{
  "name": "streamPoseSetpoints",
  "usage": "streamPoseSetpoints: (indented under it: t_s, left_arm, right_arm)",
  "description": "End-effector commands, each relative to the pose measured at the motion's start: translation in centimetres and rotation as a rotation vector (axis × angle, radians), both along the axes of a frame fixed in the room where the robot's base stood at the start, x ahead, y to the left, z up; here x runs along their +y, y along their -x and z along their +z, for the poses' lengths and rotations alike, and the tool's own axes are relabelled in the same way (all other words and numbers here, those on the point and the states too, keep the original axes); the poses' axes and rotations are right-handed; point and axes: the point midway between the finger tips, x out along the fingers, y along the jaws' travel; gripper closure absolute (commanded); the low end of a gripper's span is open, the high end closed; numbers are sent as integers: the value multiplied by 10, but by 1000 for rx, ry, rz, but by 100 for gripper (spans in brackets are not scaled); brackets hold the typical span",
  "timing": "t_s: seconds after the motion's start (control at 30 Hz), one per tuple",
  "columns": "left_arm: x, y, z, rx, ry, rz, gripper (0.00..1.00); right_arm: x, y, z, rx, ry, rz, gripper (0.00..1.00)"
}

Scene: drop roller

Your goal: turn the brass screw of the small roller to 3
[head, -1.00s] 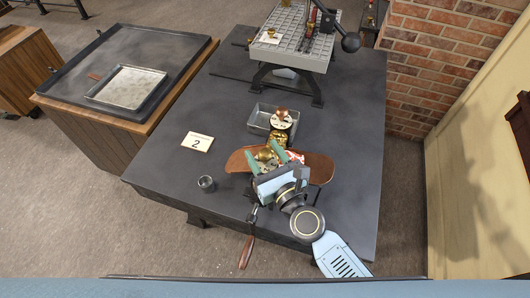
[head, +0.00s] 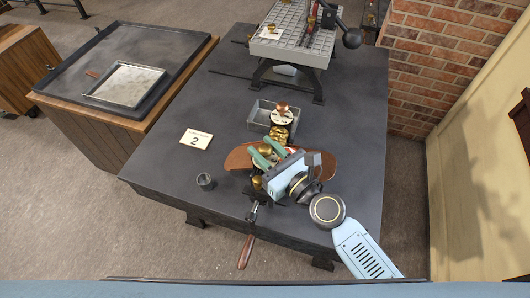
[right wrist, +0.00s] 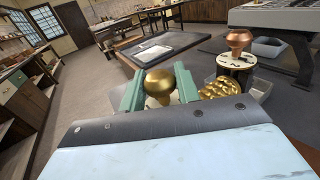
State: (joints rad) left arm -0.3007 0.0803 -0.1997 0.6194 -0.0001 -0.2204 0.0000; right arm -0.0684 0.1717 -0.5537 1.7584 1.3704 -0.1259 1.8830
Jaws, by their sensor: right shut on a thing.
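The small roller stands on a brown leather-like mat (head: 322,168) on the dark table; its patterned brass rolls (head: 279,133) show, and also in the right wrist view (right wrist: 220,88). A pale dial with a copper knob (head: 282,107) sits at its far end; the knob also shows in the right wrist view (right wrist: 238,39). My right gripper (head: 265,150) has its green fingers closed on both sides of the round brass screw head (right wrist: 160,83). The screw's scale cannot be read. A second brass knob (head: 257,183) shows beside the gripper. My left gripper is out of view.
A wooden-handled crank (head: 246,250) reaches past the table's front edge. The table's left part is mostly clear.

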Motion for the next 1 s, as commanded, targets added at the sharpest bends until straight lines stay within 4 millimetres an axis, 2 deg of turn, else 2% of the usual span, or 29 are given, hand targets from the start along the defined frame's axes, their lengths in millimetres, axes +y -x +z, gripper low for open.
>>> streamPoseSetpoints:
  t_s: [0.03, 0.5, 1.0]
  left_arm:
    - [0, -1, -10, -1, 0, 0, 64]
    - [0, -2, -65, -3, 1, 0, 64]
    - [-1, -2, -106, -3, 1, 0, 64]
  right_arm:
    - [-2, -1, -4, -7, 7, 44, 91]
    - [-1, -2, -4, -5, 2, 487, 91]
    - [0, -2, -2, -2, 0, 961, 91]
